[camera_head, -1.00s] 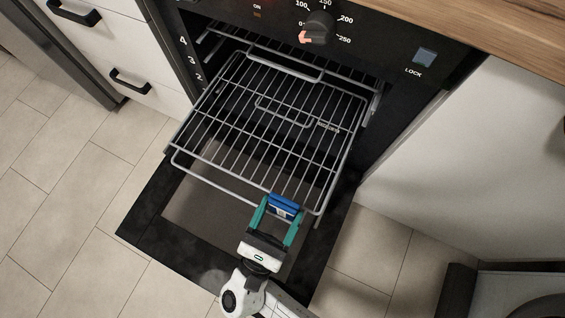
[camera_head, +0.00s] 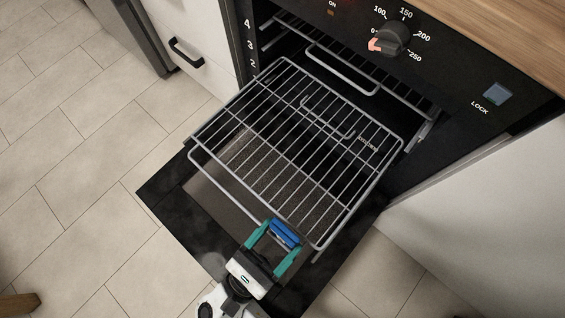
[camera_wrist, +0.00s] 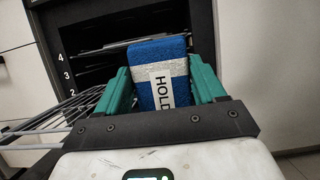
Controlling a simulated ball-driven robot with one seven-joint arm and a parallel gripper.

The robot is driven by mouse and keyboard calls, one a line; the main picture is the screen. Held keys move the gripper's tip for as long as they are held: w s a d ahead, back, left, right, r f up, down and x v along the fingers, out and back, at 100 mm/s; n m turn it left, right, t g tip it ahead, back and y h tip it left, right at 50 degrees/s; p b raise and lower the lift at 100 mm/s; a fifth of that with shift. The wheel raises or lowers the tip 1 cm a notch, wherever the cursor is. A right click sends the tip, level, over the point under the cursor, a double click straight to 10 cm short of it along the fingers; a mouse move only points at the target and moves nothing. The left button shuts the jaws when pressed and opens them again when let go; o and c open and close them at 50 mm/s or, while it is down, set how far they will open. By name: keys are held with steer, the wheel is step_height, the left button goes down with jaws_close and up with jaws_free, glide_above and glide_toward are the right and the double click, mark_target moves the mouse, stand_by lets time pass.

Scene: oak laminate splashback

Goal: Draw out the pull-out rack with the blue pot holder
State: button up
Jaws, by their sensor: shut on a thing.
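The wire pull-out rack (camera_head: 290,150) reaches well out of the open oven, over the lowered black oven door (camera_head: 170,205). My gripper (camera_head: 277,244) has teal fingers and is at the rack's front edge, near its right corner. It is shut on the blue pot holder (camera_head: 284,232). In the wrist view the pot holder (camera_wrist: 172,58) is blue with a grey band and a white label reading "HOLD", between the two fingers. The rack (camera_wrist: 75,113) shows at the left there. Whether the pot holder is pressed around the rack's bar is hidden.
Another rack or rail (camera_head: 345,68) is inside the oven behind. The control panel has a knob (camera_head: 395,37) and a LOCK button (camera_head: 497,93). White drawers with a black handle (camera_head: 186,54) stand at the left. Tiled floor (camera_head: 80,180) is clear at the left.

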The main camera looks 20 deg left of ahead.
steer(key=shift+s, duration=0.2)
steer(key=shift+w+r+p, duration=0.1)
steer(key=shift+w+p, duration=0.1)
steer(key=shift+p, duration=0.1)
steer(key=s+a+r+b, duration=0.2)
steer(key=s+a+r, duration=0.1)
steer(key=s+r, duration=0.5)
steer(key=shift+s+a, duration=0.2)
steer(key=shift+s, duration=0.5)
stand_by(1.3)
steer(key=shift+f, duration=0.1)
stand_by(0.4)
